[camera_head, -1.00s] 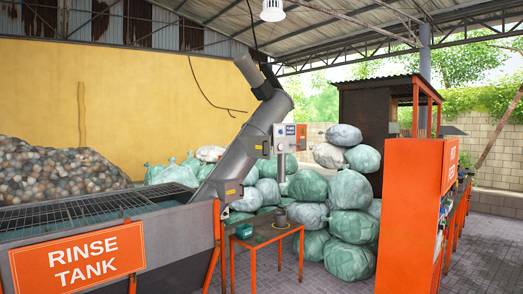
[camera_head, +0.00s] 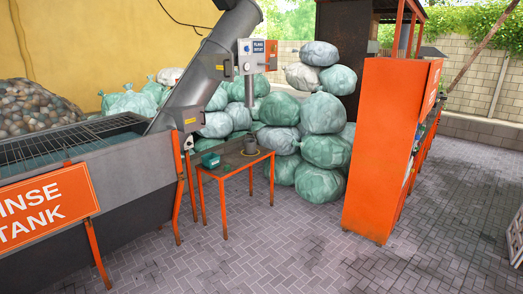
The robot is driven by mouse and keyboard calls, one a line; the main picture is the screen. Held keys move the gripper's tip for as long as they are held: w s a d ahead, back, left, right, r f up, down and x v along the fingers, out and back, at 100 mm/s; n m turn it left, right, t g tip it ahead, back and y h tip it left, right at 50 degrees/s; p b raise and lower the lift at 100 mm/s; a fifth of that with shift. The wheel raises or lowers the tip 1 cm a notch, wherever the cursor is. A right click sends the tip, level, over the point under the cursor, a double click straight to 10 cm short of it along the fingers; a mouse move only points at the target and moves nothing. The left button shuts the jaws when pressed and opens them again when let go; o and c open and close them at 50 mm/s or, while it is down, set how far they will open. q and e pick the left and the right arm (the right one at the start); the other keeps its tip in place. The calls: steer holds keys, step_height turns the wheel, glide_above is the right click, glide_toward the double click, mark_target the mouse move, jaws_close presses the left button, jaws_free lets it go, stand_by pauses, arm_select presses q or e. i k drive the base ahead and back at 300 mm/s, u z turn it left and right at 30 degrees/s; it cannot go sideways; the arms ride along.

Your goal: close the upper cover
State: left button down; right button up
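I cannot make out which part is the upper cover. A grey slanted tube (camera_head: 212,75) rises from the rinse tank (camera_head: 130,185). A grey box with a small sign and an orange side (camera_head: 257,55) is by the tube, and a grey pipe hangs below it. An orange-legged table (camera_head: 235,160) stands to the right of the tank. Neither of my grippers is in view.
Stacked pale green sacks (camera_head: 323,150) stand behind the table. A tall orange cabinet (camera_head: 380,150) stands at centre right. A whitish slatted object (camera_head: 516,238) is cut off at the right edge. The paved floor (camera_head: 290,245) is clear in front.

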mark_target(221, 68)
steer(key=u, duration=0.3)
steer(key=i, duration=2.45)
steer(key=z, duration=0.2)
